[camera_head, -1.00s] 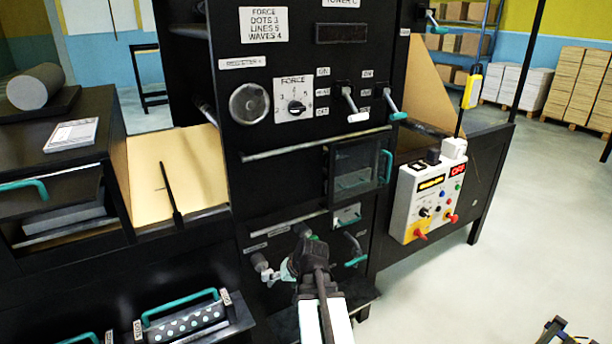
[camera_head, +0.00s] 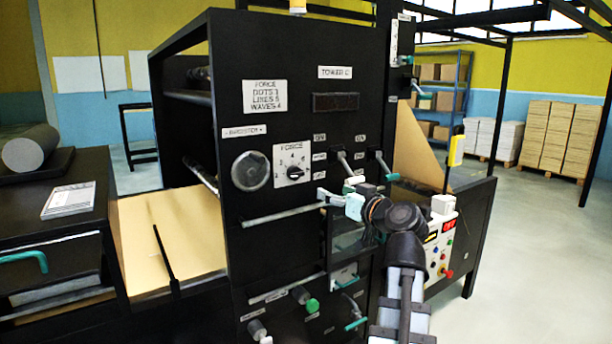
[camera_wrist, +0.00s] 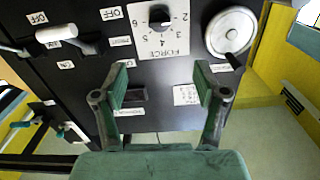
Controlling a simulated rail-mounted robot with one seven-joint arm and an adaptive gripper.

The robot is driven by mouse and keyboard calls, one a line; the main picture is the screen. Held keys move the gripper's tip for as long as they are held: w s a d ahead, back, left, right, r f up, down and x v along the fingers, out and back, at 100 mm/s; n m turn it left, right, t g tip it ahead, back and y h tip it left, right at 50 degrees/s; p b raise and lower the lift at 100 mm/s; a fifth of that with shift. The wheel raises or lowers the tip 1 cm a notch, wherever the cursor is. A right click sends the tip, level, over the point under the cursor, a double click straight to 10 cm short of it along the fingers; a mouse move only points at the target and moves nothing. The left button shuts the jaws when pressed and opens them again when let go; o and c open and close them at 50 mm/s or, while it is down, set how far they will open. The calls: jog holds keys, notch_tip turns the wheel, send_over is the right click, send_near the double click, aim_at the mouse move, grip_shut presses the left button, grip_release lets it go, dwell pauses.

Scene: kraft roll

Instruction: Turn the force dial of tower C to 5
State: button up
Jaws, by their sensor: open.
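The force dial (camera_head: 294,173) is a small black knob on a white numbered plate on the front of black tower C. It also shows in the wrist view (camera_wrist: 158,17), upside down at the top edge, with numerals around it. I cannot tell exactly which number it points to. My gripper (camera_head: 328,195) is in front of the tower face, below and right of the dial. In the wrist view my gripper (camera_wrist: 161,78) has its green-padded fingers wide apart and nothing between them. The dial lies beyond the fingertips, apart from them.
A round silver knob (camera_head: 251,171) is left of the dial. A white-tipped lever (camera_head: 345,164) and a teal-tipped lever (camera_head: 386,168) stick out to its right. A horizontal bar (camera_head: 278,213) runs below. A label (camera_head: 270,97) reads dots, lines and waves forces.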

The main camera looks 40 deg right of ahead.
jog(key=n, duration=0.1)
jog(key=p, duration=0.5)
send_near(299, 174)
jog(key=w, duration=0.5)
jog(key=w+d, duration=0.1)
jog(key=w, duration=0.2)
jog(key=shift+w, duration=0.75)
jog(key=c, duration=1.1)
